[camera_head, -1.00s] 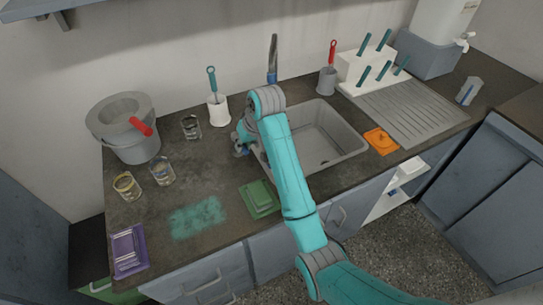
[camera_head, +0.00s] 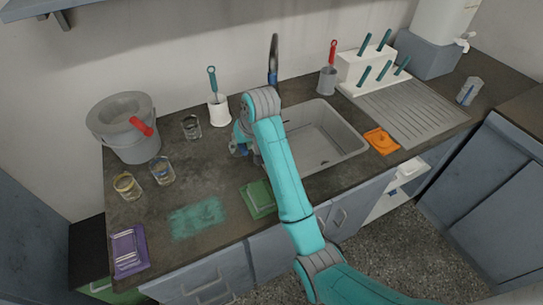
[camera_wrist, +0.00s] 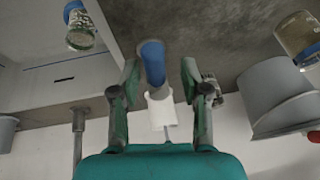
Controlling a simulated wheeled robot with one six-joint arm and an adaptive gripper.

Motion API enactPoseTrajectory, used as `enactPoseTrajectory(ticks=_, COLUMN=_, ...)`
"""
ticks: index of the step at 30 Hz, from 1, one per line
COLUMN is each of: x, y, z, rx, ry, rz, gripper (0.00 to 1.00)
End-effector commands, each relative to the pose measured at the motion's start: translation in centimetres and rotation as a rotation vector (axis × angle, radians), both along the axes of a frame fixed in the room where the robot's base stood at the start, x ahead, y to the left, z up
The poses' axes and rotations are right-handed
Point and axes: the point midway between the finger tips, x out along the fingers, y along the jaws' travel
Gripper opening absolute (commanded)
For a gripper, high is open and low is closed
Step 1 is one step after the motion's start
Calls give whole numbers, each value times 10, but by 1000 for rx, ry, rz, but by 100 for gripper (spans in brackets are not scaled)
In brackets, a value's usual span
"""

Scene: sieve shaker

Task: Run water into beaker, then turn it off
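A blue upright handle or lever (camera_wrist: 152,62) stands between the fingers of my gripper (camera_wrist: 163,75) in the wrist view. The fingers are apart, with a clear gap on the right side of the handle. In the head view my gripper (camera_head: 241,150) is low at the left edge of the sink (camera_head: 345,135), partly hidden by my arm. The faucet (camera_head: 273,55) rises behind the sink. In the wrist view a glass beaker with a coloured band (camera_wrist: 80,32) is in the sink area; my arm hides it in the head view. I cannot see any water running.
Glass beakers stand to the left: yellow-banded (camera_head: 127,187), blue-banded (camera_head: 162,171) and dark-banded (camera_head: 191,127). A grey bucket (camera_head: 135,145) stands behind them. A white brush holder (camera_head: 218,111) is behind my gripper.

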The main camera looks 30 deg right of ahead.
Motion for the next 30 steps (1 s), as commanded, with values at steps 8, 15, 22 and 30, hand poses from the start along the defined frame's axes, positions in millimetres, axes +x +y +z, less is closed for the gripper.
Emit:
enactPoseTrajectory(ticks=8, x=-1, y=-2, z=0, rx=-2, ry=3, rz=-3, gripper=51)
enactPoseTrajectory(ticks=15, x=-14, y=-6, z=10, rx=-1, ry=2, rz=-2, gripper=51)
enactPoseTrajectory(ticks=22, x=-59, y=-22, z=10, rx=-1, ry=2, rz=-5, gripper=51)
enactPoseTrajectory(ticks=30, x=-103, y=-37, z=9, rx=-1, ry=1, rz=-3, gripper=51)
